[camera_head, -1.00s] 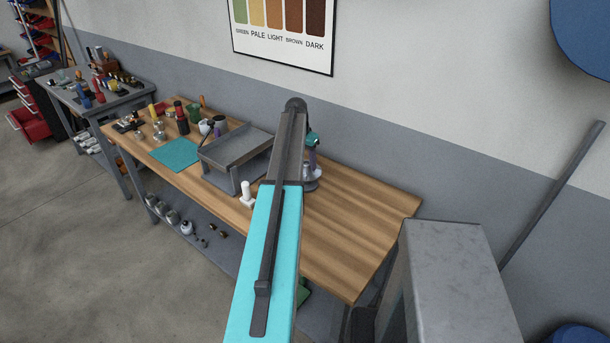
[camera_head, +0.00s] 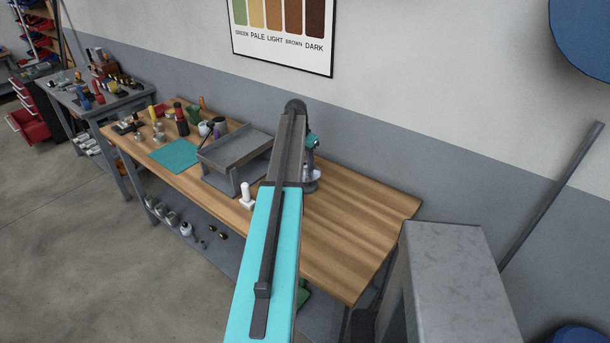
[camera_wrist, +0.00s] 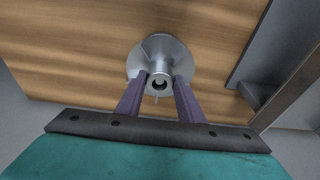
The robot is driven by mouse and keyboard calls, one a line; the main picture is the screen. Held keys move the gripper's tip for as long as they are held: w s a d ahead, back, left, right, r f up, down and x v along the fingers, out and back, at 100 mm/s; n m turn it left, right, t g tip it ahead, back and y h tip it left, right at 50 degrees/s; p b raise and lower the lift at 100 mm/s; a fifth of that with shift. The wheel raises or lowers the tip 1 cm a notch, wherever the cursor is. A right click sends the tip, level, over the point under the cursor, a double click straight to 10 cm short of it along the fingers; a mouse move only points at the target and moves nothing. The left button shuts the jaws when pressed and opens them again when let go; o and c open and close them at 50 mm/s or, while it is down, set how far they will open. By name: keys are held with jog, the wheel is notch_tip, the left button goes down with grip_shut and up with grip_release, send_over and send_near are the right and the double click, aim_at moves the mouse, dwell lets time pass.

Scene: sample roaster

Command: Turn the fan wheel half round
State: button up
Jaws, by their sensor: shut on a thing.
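A silver round metal piece with a wide disc and a hollow central hub, which I take for the fan wheel (camera_wrist: 165,44), stands over the wooden bench in the wrist view. In the head view its silver base (camera_head: 313,184) shows partly behind my arm. My gripper (camera_wrist: 160,82) has its two purple fingers on either side of the hub, shut on it. In the head view my gripper (camera_head: 310,160) points down over the piece, and my arm hides its left side. The wheel's turn angle cannot be told.
A grey metal tray on legs (camera_head: 232,150) stands left of the wheel, with a small white piece (camera_head: 246,195) in front of it. A teal mat (camera_head: 174,153) and several small items lie farther left. The wooden bench (camera_head: 360,220) is clear on the right.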

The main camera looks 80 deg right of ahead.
dwell(0.3)
jog(key=shift+w+m+g, duration=0.1)
jog(key=shift+m+g, duration=0.2)
jog(key=shift+m, duration=1.5)
jog(key=o, duration=0.9)
jog(key=shift+o, duration=0.2)
jog(key=shift+d+r, duration=0.1)
jog(key=shift+s+d+p+v, duration=0.2)
jog(key=shift+p+v, duration=0.2)
jog(key=shift+v, duration=0.7)
jog(key=shift+s+d+p+v, duration=0.15)
jog(key=shift+p+v, duration=0.3)
jog(key=shift+v, duration=0.65)
jog(key=shift+s+d+p+v, duration=0.15)
jog(key=shift+p+v, duration=0.25)
jog(key=shift+v, duration=0.7)
jog(key=shift+r, duration=0.2)
